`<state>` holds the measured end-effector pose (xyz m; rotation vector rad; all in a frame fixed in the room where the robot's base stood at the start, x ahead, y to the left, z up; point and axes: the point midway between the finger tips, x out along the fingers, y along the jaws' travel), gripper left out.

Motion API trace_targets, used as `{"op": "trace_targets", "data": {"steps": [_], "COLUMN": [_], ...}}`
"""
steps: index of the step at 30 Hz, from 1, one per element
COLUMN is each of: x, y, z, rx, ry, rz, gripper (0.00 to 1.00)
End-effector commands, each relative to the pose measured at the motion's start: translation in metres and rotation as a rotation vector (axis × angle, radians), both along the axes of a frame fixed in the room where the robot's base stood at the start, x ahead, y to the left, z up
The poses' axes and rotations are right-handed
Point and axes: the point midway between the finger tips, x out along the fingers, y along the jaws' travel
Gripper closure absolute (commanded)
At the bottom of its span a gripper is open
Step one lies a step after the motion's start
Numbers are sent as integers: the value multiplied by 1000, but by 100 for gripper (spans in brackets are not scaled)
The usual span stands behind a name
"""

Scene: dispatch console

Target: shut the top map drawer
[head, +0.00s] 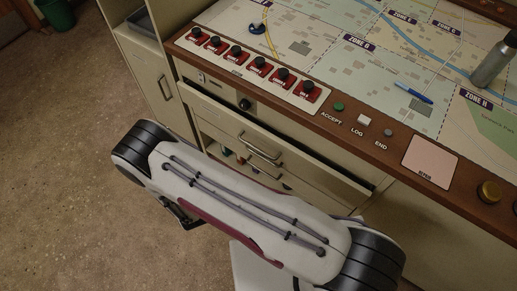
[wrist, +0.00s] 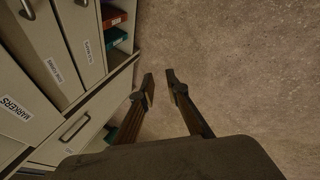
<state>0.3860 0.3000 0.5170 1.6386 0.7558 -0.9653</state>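The top map drawer (head: 298,157) is under the console's front edge in the head view. It stands pulled out, with a dark gap behind its front panel. A metal bar handle (head: 260,149) is on its front; my arm covers the area below. In the wrist view, my gripper (wrist: 161,86) is open and empty, with bare floor between its fingers. It is beside the cabinet fronts, apart from them. In the head view my arm link hides most of the gripper.
The wooden console edge (head: 391,151) overhangs the drawers and carries buttons. Labelled fronts, including one marked MARKERS (wrist: 16,108), and a shelf with red and green binders (wrist: 115,37) show in the wrist view. The floor (wrist: 245,65) to the right is clear.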

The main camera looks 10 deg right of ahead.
Motion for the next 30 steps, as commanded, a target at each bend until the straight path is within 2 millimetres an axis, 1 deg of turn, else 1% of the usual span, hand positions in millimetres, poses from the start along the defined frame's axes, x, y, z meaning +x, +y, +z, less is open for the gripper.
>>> {"op": "trace_targets", "data": {"steps": [7, 14, 17, 22, 26, 30], "x": [28, 48, 54, 60, 59, 54], "y": [-31, -70, -89, -122, -144, -165], "z": [5, 23, 35, 62, 88, 115], "rx": [-52, -135, -181, -274, -357, -454], "ry": [-170, -333, -403, -522, -607, -680], "rz": [-148, -288, -350, -459, -537, -597], "gripper": [85, 85, 85, 85, 85, 85]}}
